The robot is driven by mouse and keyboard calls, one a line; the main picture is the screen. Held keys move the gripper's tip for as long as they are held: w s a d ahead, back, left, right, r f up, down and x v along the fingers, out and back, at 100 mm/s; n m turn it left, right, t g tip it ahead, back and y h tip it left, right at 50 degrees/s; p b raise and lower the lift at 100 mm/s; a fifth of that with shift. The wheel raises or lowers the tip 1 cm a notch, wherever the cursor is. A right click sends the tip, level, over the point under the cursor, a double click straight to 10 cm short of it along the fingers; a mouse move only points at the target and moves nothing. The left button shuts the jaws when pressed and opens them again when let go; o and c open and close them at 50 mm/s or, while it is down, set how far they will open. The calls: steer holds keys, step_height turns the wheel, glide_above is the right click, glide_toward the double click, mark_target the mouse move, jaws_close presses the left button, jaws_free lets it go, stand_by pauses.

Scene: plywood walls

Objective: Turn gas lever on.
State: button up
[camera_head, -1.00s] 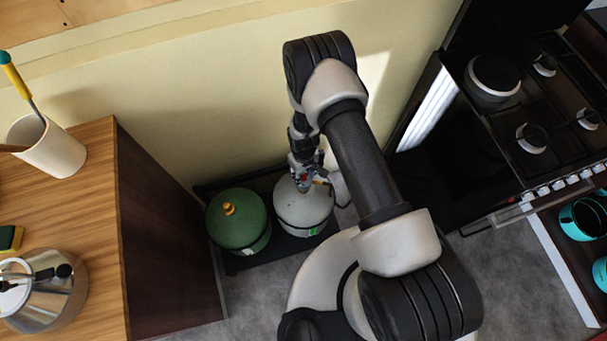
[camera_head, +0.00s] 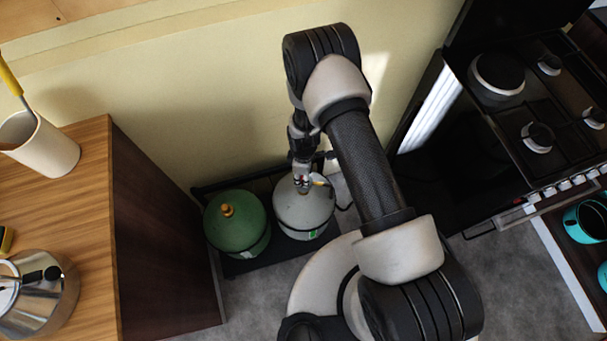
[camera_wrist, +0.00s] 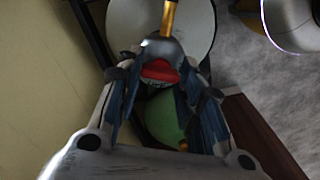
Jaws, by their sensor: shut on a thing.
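In the head view my gripper (camera_head: 301,181) points down at the top of the white-grey gas cylinder (camera_head: 303,215). The lever is too small and too covered there to make out its angle.
A green gas cylinder (camera_head: 236,222) stands just left of the white one, on a dark tray by the wall. A wooden counter (camera_head: 85,220) is at left. A black stove (camera_head: 530,120) is at right. Grey floor lies in front.

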steer(key=shift+n, duration=0.3)
stand_by(0.4)
steer(key=o, duration=1.1)
steer(key=shift+c, duration=0.2)
steer(key=shift+r, duration=0.1)
step_height(320, 180, up, 12)
